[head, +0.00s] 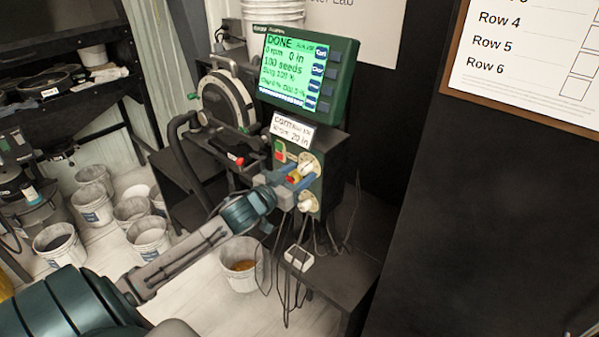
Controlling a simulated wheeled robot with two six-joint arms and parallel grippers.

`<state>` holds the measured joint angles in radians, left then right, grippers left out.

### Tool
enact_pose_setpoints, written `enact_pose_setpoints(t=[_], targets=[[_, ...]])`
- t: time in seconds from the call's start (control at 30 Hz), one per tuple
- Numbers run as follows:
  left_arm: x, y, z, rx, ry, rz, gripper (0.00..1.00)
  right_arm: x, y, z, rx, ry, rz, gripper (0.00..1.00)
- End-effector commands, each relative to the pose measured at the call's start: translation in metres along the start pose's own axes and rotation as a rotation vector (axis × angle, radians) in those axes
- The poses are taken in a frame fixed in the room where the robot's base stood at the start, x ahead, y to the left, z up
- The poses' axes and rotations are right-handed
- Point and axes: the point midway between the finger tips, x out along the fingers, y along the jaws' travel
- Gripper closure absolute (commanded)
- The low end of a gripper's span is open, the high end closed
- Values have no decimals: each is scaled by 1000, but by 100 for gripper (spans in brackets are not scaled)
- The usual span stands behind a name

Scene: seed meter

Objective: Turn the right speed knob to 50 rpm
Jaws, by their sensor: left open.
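My left gripper (300,177) has blue fingers spread apart, right at the upper knob. I cannot tell whether the fingers touch it. The knobs' markings are too small to read. The green-lit display (290,70) above reads DONE, 0 rpm, 0 in and 100 seeds. My right gripper is not in view.
A seed meter with a round housing (226,100) sits left of the box. A red-and-green switch (279,150) is left of the upper knob. Cables hang below, beside a white bucket (241,271). Several buckets stand on the floor at left. A dark panel fills the right.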

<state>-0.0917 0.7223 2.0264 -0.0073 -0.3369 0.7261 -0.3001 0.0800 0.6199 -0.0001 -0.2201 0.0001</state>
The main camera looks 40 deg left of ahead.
Motion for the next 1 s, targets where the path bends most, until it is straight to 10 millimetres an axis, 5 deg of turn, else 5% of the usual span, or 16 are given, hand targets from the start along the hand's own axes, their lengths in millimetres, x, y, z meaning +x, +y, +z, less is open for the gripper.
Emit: enact_pose_setpoints(t=[0.47, 0.7, 1.0], targets=[[8, 1, 0, 1, 1, 2, 49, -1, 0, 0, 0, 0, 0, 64], [7, 1, 0, 1, 1, 2, 93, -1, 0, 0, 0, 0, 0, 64], [7, 1, 0, 31, 1, 2, 93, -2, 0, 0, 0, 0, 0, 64]])
